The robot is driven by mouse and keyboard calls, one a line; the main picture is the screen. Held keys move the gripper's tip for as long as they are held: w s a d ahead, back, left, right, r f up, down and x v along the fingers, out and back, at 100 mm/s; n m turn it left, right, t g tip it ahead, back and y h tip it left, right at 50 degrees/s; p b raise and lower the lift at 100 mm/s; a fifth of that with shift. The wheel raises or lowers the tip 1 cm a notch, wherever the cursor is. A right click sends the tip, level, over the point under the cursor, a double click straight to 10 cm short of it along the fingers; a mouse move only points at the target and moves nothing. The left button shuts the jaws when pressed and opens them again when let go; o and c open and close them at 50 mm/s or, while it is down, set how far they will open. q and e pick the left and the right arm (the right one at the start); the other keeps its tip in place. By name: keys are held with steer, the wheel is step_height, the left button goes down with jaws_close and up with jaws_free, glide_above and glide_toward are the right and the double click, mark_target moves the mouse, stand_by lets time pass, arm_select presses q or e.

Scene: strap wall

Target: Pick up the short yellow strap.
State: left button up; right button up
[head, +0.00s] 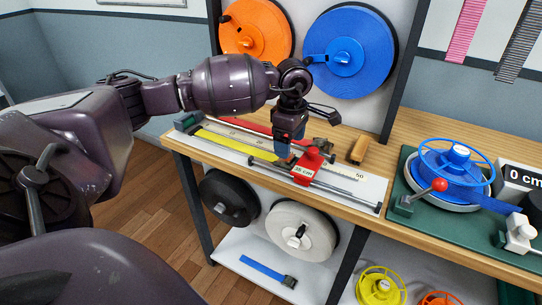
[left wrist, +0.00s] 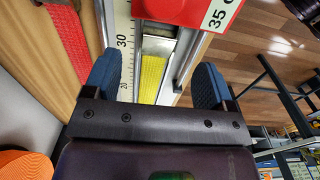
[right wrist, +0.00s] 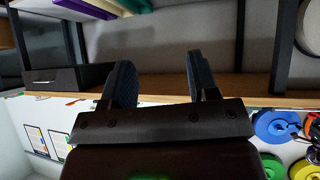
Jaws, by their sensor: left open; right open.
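The yellow strap (head: 228,145) lies along the measuring board on the bench, with its right part hidden by my left gripper. In the left wrist view the strap (left wrist: 150,75) runs up to a metal end piece (left wrist: 158,45) beside the ruler scale. My left gripper (head: 284,153) points down over the board near the red stop block. Its blue fingers are open, one on each side of the strap, with nothing visibly gripped; the height above the strap is hard to tell. My right gripper (right wrist: 160,80) is open and empty, away from the board.
The red block (head: 308,165) marked 35 cm sits on the board's rails close to my left gripper. A red strap (head: 250,127) lies behind the board, with a tan block (head: 358,149) to the right. A blue-wheeled winder (head: 455,165) stands on a green mat (head: 410,170).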

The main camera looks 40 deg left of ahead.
arm_select(q)
steer(key=f, duration=0.4)
steer(key=shift+a+f+b, duration=0.25)
steer(key=shift+f+b, duration=0.1)
steer(key=shift+r, duration=0.1)
steer(key=c, duration=1.1)
